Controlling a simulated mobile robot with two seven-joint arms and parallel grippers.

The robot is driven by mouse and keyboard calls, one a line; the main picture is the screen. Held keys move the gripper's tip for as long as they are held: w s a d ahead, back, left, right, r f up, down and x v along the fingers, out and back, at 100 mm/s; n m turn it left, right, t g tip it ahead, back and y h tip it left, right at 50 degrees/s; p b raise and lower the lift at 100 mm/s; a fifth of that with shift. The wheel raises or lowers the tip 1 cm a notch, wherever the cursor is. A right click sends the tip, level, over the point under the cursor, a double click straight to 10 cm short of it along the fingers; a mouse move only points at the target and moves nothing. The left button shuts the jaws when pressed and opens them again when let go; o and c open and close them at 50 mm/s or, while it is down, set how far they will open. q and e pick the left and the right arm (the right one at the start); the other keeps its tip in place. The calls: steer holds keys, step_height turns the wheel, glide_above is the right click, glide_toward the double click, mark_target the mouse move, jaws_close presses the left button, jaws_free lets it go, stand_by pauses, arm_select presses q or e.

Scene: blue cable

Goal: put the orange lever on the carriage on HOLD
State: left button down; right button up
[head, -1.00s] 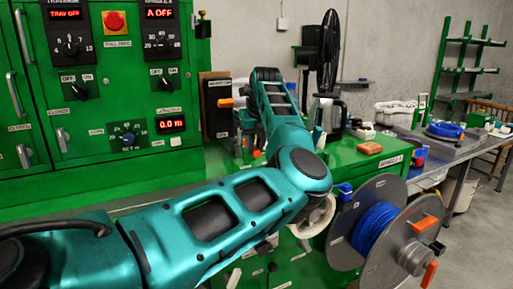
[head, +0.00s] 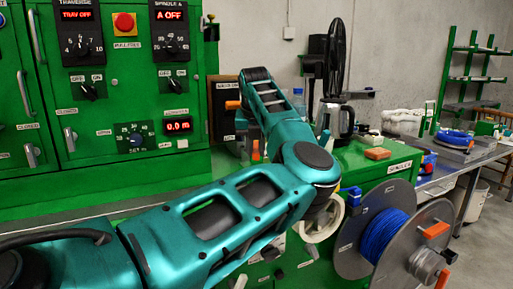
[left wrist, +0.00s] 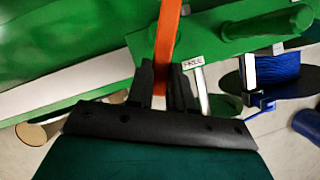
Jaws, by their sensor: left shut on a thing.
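The orange lever (left wrist: 166,35) rises between the fingers of my left gripper (left wrist: 160,85) in the left wrist view. The black fingers are shut on it, one on each side. A small white label reading FREE (left wrist: 193,63) is just right of the lever, on the green carriage (left wrist: 225,45). I cannot see a HOLD label. In the head view my left arm crosses the picture and its forearm hides the fingers. A small upright orange piece (head: 256,150) shows left of the forearm; I cannot tell whether it is the lever. My right gripper is not in view.
A green control cabinet (head: 105,150) stands at the left. A reel of blue cable (head: 385,235) stands at the right, near my left elbow. A green bench (head: 365,165) bears an orange block (head: 377,153). A metal table (head: 470,155) is behind.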

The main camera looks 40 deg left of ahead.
arm_select(q)
steer(key=c, duration=1)
jaws_free()
steer(key=v, duration=1.3)
